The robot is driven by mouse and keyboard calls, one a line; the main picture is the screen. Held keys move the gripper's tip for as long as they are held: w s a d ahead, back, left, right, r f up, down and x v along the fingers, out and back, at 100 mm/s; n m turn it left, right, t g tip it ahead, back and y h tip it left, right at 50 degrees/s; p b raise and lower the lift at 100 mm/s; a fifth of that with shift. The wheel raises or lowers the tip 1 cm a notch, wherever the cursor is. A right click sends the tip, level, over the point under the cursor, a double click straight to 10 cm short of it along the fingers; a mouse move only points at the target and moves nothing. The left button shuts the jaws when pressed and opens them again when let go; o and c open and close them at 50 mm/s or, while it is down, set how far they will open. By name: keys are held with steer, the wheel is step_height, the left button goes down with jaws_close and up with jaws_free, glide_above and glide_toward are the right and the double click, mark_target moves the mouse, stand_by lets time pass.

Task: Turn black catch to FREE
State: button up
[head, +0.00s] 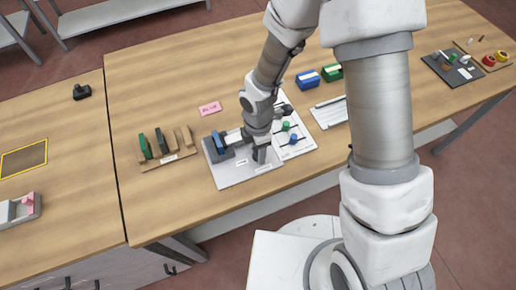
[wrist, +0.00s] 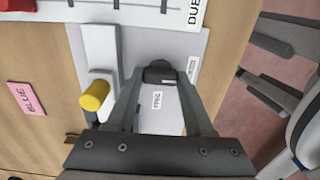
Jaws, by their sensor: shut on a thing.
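The black catch (wrist: 159,72) sits on the light grey plate (wrist: 212,50) of the edger, between my fingertips in the wrist view. My gripper (wrist: 158,76) is shut on it. One small white label (wrist: 157,100) lies between my fingers and another label (wrist: 192,68) is just right of the catch; their words are too small to read surely. In the head view my gripper (head: 259,155) points down over the grey plate (head: 228,181), and the catch is hidden by it. Which way the catch is turned is hard to tell.
A yellow-ended cylinder (wrist: 95,96) stands left of my gripper, by a pale bar (wrist: 101,48). A pink note (head: 209,108) lies behind the edger. A wooden rack (head: 167,158) with green pieces is to the left. Blue (head: 308,79) and green (head: 332,72) boxes stand behind.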

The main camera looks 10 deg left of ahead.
jaws_close()
steer(key=shift+m, duration=0.3)
steer(key=m+b, duration=0.2)
steer(key=m, duration=0.1)
steer(key=shift+f, duration=0.1)
steer(key=m+b, duration=0.2)
steer(key=m, duration=0.2)
steer(key=shift+m+b, duration=0.3)
steer(key=shift+m, duration=0.1)
steer(key=m+b, duration=0.2)
steer(key=m, duration=0.3)
steer(key=shift+m+b, duration=0.9)
steer(key=shift+m, duration=1.4)
